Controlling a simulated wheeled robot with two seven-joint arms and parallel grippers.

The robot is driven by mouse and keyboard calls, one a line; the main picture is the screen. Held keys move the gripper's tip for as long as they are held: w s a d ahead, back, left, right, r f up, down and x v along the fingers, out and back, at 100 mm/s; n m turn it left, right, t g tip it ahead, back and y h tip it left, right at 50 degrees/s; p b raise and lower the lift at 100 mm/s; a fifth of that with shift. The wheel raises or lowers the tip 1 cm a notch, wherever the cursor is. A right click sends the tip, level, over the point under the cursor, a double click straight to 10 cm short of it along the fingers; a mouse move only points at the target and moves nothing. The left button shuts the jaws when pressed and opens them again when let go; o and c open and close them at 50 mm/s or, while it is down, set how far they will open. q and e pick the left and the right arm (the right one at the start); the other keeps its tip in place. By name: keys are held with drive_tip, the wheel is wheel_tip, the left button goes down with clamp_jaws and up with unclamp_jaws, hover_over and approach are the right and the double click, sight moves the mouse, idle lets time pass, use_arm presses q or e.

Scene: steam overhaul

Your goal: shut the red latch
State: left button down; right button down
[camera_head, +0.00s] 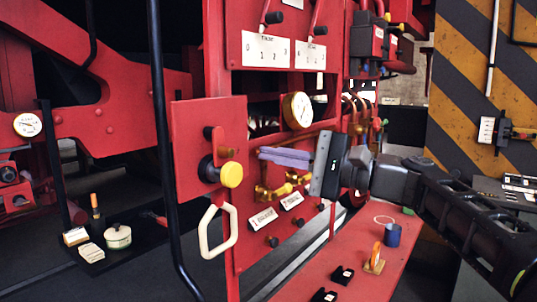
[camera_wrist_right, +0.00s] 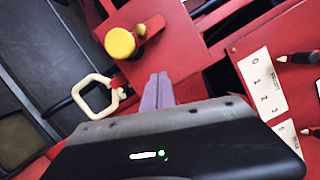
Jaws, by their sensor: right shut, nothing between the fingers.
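A small red latch piece (camera_head: 220,142) appears to sit on the red panel (camera_head: 180,145) at left centre, just above a black knob with a yellow cap (camera_head: 231,175). I cannot tell the latch's exact position. In the right wrist view the yellow cap (camera_wrist_right: 119,42) is upper left, with a red piece (camera_wrist_right: 152,26) beside it. My right gripper (camera_head: 262,153) comes in from the right, its lavender fingers together and empty. The fingertips are right of the yellow cap and apart from it in the picture. They also show in the wrist view (camera_wrist_right: 160,77). My left gripper is out of view.
A white loop handle (camera_head: 219,231) hangs below the panel. A gauge (camera_head: 297,110) and brass valve fittings (camera_head: 280,188) lie close around my right fingers. A black upright pole (camera_head: 163,120) stands left of the panel. A red shelf (camera_head: 335,280) holds small parts at lower right.

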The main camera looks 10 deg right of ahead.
drive_tip(key=b+v, duration=0.1)
drive_tip(key=v, duration=0.7)
drive_tip(key=shift+s+r, duration=0.4)
drive_tip(key=shift+s, duration=0.15)
drive_tip(key=shift+a, duration=0.15)
